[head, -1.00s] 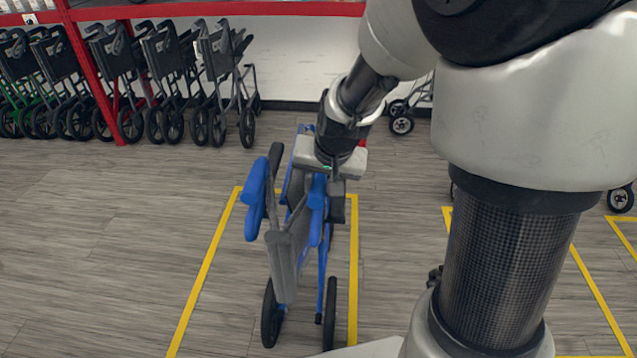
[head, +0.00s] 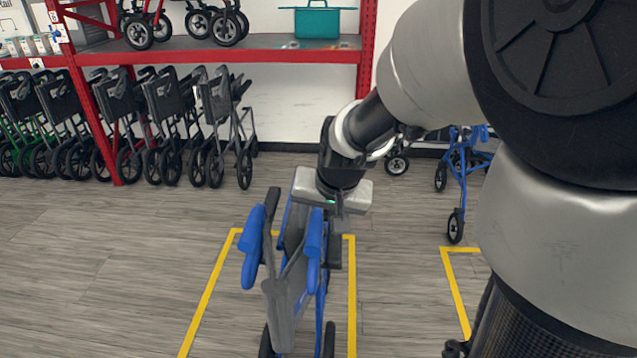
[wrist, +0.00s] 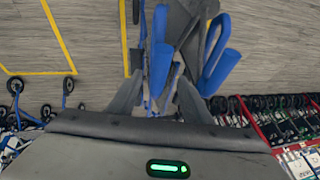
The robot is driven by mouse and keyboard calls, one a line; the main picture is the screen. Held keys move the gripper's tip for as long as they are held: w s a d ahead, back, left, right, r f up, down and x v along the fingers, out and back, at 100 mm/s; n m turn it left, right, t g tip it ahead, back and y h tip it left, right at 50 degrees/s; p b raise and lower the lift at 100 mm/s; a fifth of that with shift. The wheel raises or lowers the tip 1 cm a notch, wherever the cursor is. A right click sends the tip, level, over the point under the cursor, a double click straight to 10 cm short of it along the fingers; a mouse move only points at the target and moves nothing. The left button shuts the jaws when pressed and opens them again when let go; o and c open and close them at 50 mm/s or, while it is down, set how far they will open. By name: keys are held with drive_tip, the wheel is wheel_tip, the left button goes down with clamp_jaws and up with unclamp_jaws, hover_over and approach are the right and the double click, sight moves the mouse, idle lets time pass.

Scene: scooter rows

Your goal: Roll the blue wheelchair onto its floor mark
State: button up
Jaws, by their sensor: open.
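The blue wheelchair (head: 311,254) stands folded and narrow in the lower middle of the head view, with blue armrests and a grey seat. It stands within a yellow floor outline (head: 349,290), whose near end is out of view. My gripper (head: 335,208) is above the far end of the wheelchair, with its jaws open. In the wrist view the open fingers (wrist: 158,98) point at the chair's blue frame and armrests (wrist: 218,70). I cannot tell whether they touch it. Part of the chair is hidden behind my gripper.
Several folded dark rollators (head: 170,125) stand along the wall at left, under a red-framed shelf (head: 240,57). Another yellow outline (head: 455,290) lies to the right, with a blue-framed walker (head: 462,180) behind it. Grey floor is clear at left.

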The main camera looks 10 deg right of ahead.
drive_tip(key=p+v, duration=0.2)
drive_tip(key=v, duration=0.9)
drive_tip(key=s+r+n, duration=0.3)
drive_tip(key=s+n, duration=0.1)
drive_tip(key=s, duration=0.9)
wheel_tip(320, 180, up, 14)
drive_tip(key=p, duration=1.4)
drive_tip(key=shift+s+t+h, duration=0.3)
drive_tip(key=shift+s, duration=0.1)
drive_tip(key=shift+f, duration=0.1)
